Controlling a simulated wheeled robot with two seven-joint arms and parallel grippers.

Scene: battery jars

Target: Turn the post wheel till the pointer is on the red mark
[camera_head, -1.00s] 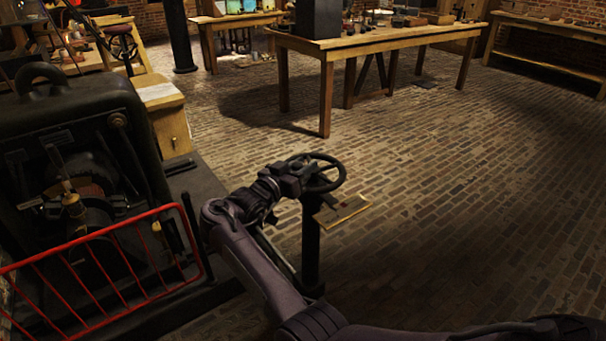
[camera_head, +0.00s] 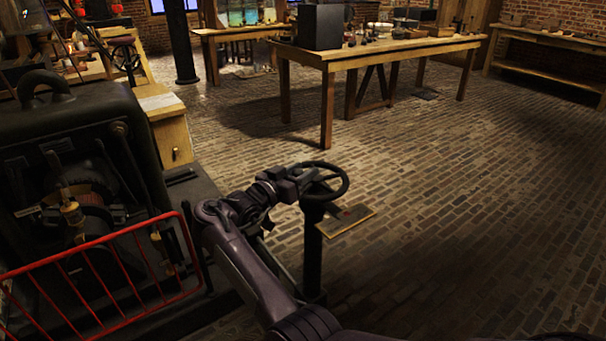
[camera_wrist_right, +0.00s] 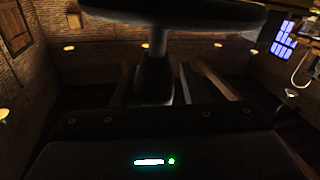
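The dark post wheel (camera_head: 336,193) sits on top of a dark upright post (camera_head: 312,262) in the head view. A tan plate (camera_head: 358,216) with a small red mark (camera_head: 346,212) is beside the post just below the wheel. I cannot make out the pointer clearly. My right gripper (camera_head: 312,177) is at the wheel's left far side, over its rim. In the right wrist view the wheel rim (camera_wrist_right: 175,12) crosses the top, and the right gripper (camera_wrist_right: 156,82) shows two fingers apart below it. Contact with the wheel cannot be told. My left gripper is not in view.
A dark machine (camera_head: 70,140) with a red guard rail (camera_head: 115,235) stands at the left, close to my right arm. A wooden table (camera_head: 390,48) stands beyond the wheel. The brick floor (camera_head: 470,200) to the right is clear.

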